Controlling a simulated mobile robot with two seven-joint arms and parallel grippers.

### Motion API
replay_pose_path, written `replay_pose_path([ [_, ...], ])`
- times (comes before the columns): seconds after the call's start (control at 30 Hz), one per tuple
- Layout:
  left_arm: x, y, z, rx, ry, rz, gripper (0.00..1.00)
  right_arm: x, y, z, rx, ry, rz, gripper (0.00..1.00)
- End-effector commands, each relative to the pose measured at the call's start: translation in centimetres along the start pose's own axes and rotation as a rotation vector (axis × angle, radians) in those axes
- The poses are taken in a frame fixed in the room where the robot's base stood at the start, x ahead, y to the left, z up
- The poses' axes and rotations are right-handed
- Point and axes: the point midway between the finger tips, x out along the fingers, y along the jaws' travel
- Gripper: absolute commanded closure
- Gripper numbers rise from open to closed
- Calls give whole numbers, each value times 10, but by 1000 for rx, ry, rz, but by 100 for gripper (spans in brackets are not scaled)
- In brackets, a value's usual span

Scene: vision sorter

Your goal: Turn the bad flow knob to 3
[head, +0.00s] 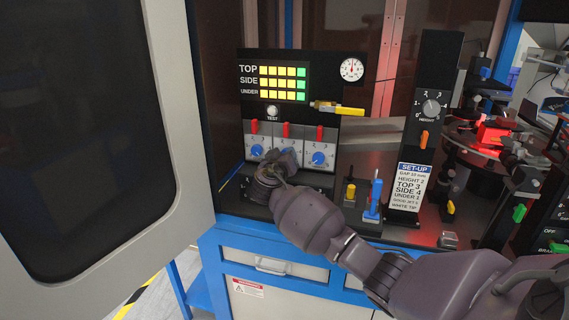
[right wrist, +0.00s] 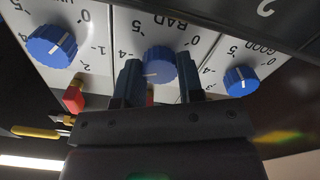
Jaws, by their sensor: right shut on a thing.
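The bad flow knob (right wrist: 158,62) is the blue middle one of three, under the word BAD in the right wrist view. My right gripper (right wrist: 160,80) is shut on it, with one dark finger on each side. A short white mark shows on the knob's face; I cannot tell for certain which number it points to. In the head view my right gripper (head: 275,172) reaches up to the panel from the lower right and largely hides this knob. My left gripper is not in view.
A blue knob (head: 257,151) is left of the gripper and another (head: 318,158) right, with red levers (head: 286,130) above. A SET-UP card (head: 409,187) stands right. A yellow-handled valve (head: 345,110) juts from the panel. An open door (head: 85,130) fills the left.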

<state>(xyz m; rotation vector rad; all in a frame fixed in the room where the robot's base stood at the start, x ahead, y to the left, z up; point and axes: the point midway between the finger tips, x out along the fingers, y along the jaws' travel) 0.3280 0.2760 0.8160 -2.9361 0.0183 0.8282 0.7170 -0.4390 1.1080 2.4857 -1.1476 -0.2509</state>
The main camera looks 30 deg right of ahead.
Motion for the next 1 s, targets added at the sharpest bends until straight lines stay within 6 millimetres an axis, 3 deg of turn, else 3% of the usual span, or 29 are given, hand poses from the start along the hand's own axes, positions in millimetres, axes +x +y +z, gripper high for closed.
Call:
replay_pose_path([
  [0.6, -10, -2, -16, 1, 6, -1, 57, 0, 0, -1, -493, -2, 0, 89],
  [1.0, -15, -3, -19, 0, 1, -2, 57, 0, -1, 0, -651, 0, -1, 89],
])
